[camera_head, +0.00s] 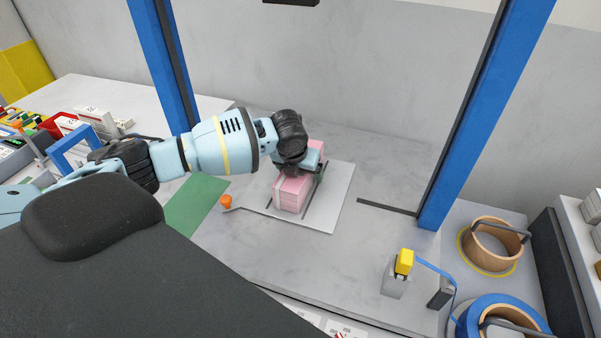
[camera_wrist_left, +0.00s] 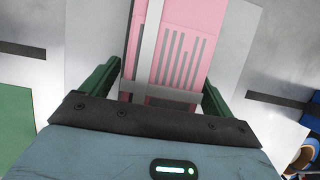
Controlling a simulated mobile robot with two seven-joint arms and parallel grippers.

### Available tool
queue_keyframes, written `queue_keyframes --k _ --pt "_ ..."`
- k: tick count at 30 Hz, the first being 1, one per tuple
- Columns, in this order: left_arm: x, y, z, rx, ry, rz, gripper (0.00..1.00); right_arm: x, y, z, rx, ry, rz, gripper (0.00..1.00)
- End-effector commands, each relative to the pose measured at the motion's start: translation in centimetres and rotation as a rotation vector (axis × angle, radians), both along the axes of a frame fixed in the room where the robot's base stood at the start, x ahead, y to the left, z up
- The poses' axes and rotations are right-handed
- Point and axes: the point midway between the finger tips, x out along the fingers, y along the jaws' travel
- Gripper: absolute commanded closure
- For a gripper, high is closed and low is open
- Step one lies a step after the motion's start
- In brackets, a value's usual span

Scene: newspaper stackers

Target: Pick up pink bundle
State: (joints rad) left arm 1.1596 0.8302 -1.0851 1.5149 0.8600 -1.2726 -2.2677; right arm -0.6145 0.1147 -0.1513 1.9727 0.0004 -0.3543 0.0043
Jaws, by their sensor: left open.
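The pink bundle (camera_head: 292,193) lies on a light plate (camera_head: 339,190) at the middle of the grey table, crossed by pale straps. My left gripper (camera_head: 305,178) is over it, and the gripper hides part of the bundle's top. In the left wrist view the pink bundle (camera_wrist_left: 195,50) lies between the two green fingers of my left gripper (camera_wrist_left: 160,90), one on each side. The fingers are open. I cannot tell whether they touch the bundle's sides. My right gripper is in neither view.
Blue posts (camera_head: 485,120) stand left and right of the work area. A green mat (camera_head: 193,207) and an orange knob (camera_head: 226,201) lie left of the plate. A small yellow-topped device (camera_head: 404,262) and tape rolls (camera_head: 492,244) are at the right. The table behind the plate is clear.

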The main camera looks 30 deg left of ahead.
Motion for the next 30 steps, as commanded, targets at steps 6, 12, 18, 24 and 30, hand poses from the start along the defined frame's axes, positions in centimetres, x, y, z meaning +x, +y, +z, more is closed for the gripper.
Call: queue_keyframes --k 6,12,18,24,30 --pt "0.09 0.03 -0.04 0.0 -0.002 0.0 0.13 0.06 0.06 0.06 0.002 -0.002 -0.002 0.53" --pt "0.09 0.04 -0.02 0.0 -0.002 0.001 0.35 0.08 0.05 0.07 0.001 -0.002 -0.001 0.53" --pt "0.08 0.04 -0.01 0.0 -0.002 0.001 0.61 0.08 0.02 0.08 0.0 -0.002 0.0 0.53" --pt "0.08 0.05 0.02 0.0 -0.002 0.001 0.87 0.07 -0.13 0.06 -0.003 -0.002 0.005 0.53" --pt "0.25 0.05 0.31 -0.002 -0.009 0.001 1.0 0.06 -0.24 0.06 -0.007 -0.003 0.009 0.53"
